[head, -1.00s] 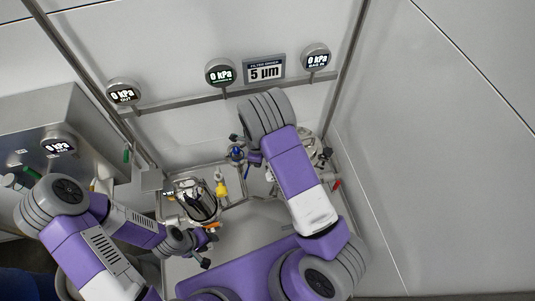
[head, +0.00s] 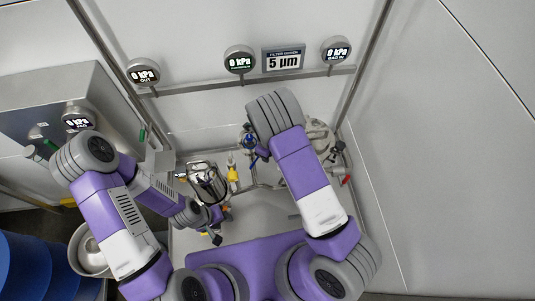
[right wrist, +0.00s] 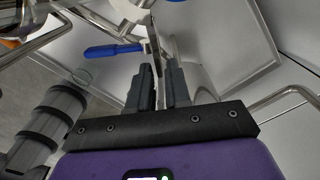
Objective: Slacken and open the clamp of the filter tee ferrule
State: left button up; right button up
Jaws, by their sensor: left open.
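My left gripper (head: 222,225) is open, low beside the glass-and-metal canister (head: 207,182) in the head view. My right gripper (right wrist: 161,84) shows in the right wrist view with its two dark fingers close together. A thin metal piece (right wrist: 155,38) rises just beyond the fingertips; I cannot tell whether it lies between them. A blue handle (right wrist: 113,50) is left of the fingertips. In the head view my right arm covers much of the pipework, where a blue-handled valve (head: 249,140) shows. I cannot make out the tee ferrule's clamp clearly.
A yellow fitting (head: 232,173) stands right of the canister. Metal fittings with a red handle (head: 346,181) are right of my right arm. Steel tubes cross around my right gripper.

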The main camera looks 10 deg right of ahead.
jog(key=shift+o, duration=1)
notch_tip(320, 180, up, 8)
jog(key=shift+f+p, duration=0.2)
jog(key=shift+p, duration=0.25)
jog(key=shift+c, duration=0.5)
